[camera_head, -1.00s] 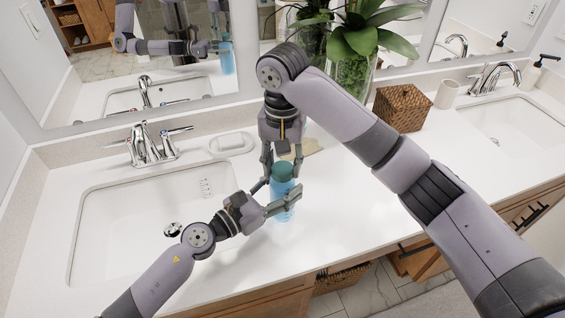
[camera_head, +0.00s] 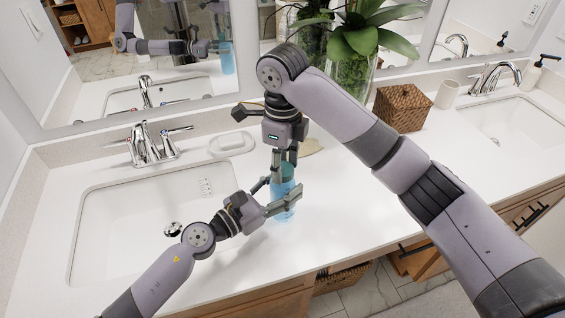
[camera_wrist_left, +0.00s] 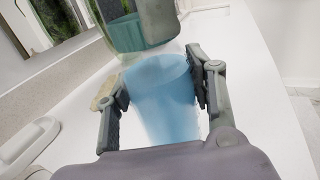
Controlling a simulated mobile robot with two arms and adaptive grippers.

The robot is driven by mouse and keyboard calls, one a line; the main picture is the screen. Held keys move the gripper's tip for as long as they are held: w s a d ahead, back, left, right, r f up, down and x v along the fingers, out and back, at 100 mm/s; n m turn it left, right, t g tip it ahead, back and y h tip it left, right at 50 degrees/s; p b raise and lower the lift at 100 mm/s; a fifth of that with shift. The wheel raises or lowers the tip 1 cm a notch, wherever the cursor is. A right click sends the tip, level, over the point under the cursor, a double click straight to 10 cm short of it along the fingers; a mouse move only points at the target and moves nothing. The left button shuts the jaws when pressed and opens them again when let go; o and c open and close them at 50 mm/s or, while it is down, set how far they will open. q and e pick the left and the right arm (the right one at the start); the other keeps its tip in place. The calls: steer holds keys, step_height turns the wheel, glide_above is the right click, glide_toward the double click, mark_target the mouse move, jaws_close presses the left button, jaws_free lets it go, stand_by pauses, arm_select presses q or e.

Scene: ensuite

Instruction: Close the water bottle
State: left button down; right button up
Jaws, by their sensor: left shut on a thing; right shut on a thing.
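The blue water bottle (camera_head: 284,205) stands upright on the white counter to the right of the left sink. My left gripper (camera_head: 277,197) is shut around its body; in the left wrist view the bottle (camera_wrist_left: 162,100) sits between the two fingers (camera_wrist_left: 160,95). My right gripper (camera_head: 284,160) comes down from above and is shut on the cap.
A soap dish (camera_head: 232,143) lies behind the bottle to the left, near the faucet (camera_head: 152,146). A plant in a glass vase (camera_head: 352,75), a woven box (camera_head: 402,107) and a cup (camera_head: 447,94) stand along the mirror. The counter right of the bottle is clear.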

steer(key=o, duration=0.7)
steer(key=shift+c, duration=0.2)
